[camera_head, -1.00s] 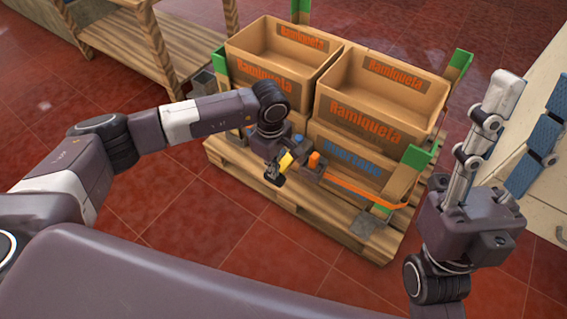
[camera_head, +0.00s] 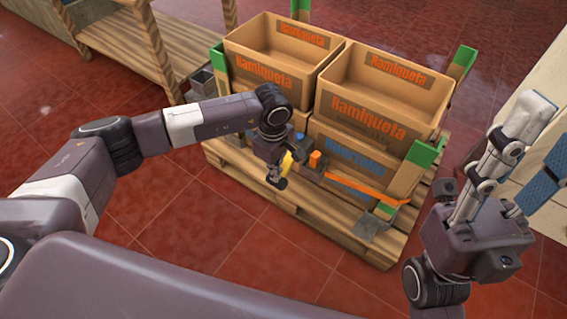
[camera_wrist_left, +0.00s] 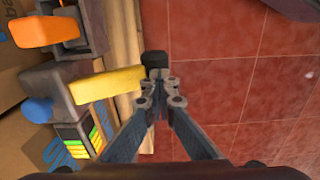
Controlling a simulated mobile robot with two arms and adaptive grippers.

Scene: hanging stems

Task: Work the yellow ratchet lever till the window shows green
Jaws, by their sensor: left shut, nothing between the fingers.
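The yellow lever (camera_head: 288,161) juts from the dark ratchet at the front of the boxes. In the left wrist view the lever (camera_wrist_left: 106,84) reaches right to a black end (camera_wrist_left: 155,61). My left gripper (camera_head: 276,182) is shut and empty. Its fingertips (camera_wrist_left: 159,92) are just beside the lever's black end; I cannot tell whether they touch it. A striped window (camera_wrist_left: 78,138) with green and yellow bars shows on the ratchet in the wrist view, partly hidden. My right gripper (camera_head: 530,150) stands off at the right, fingers raised and apart, empty.
An orange block (camera_head: 316,160) and an orange strap (camera_head: 370,187) are right of the lever. A blue knob (camera_wrist_left: 38,110) sits near the window. Cardboard boxes (camera_head: 368,130) are stacked on a wooden pallet (camera_head: 340,232) with green-tipped corner posts. Red tiled floor in front is clear.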

